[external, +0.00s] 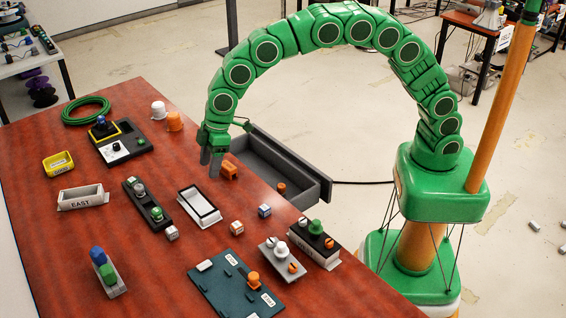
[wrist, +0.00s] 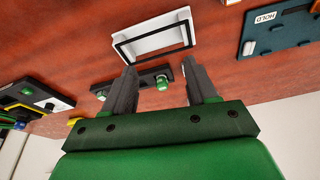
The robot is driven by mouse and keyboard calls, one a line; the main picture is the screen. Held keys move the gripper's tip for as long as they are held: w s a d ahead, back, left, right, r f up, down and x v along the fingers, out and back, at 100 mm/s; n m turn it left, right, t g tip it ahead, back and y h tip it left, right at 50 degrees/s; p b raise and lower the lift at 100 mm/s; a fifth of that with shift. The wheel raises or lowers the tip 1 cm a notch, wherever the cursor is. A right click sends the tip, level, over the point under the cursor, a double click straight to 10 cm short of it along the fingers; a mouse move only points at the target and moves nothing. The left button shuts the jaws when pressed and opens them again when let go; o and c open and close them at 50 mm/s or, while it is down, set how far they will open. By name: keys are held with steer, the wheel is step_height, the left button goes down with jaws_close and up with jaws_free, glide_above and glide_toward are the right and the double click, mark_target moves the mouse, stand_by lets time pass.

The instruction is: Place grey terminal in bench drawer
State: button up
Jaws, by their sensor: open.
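The open grey bench drawer (external: 290,165) sticks out from the table's far right edge in the external view, with a small orange piece (external: 281,187) inside. I cannot tell for sure which thing is the grey terminal; a grey block with blue and green tops (external: 112,284) stands at the front left, and a light grey plate with white and orange knobs (external: 272,254) lies near the right edge. My gripper (external: 211,160) is open and empty, pointing down beside the drawer's left end. In the wrist view its fingers (wrist: 162,90) are apart with nothing between them.
An orange block (external: 229,171) sits close to my gripper. A white-rimmed frame (external: 199,206), a black strip with knobs (external: 148,203), small cubes and a dark teal board (external: 222,287) lie nearby. A white "EAST" tray (external: 83,197) stands left. Red tabletop is bare at the left front.

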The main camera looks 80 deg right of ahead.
steer(key=n+y, duration=0.1)
steer(key=n, duration=0.1)
glide_toward(174, 229)
step_height(174, 229, down, 2)
steer(key=shift+s+a+f+t, duration=0.1)
steer(key=shift+a+f+t, duration=0.05)
steer(key=shift+f, duration=0.45)
steer(key=shift+a+f+t, duration=0.1)
steer(key=shift+f+t, duration=0.05)
steer(key=shift+f, duration=0.5)
steer(key=shift+w+a+f, duration=0.35)
steer(key=shift+w+f, duration=0.1)
steer(key=shift+f, duration=0.1)
steer(key=shift+w+a+f, duration=0.35)
steer(key=shift+w+f, duration=0.1)
steer(key=shift+f, duration=0.15)
steer(key=shift+x, duration=1.1)
jaws_close()
steer(key=shift+r, duration=0.15)
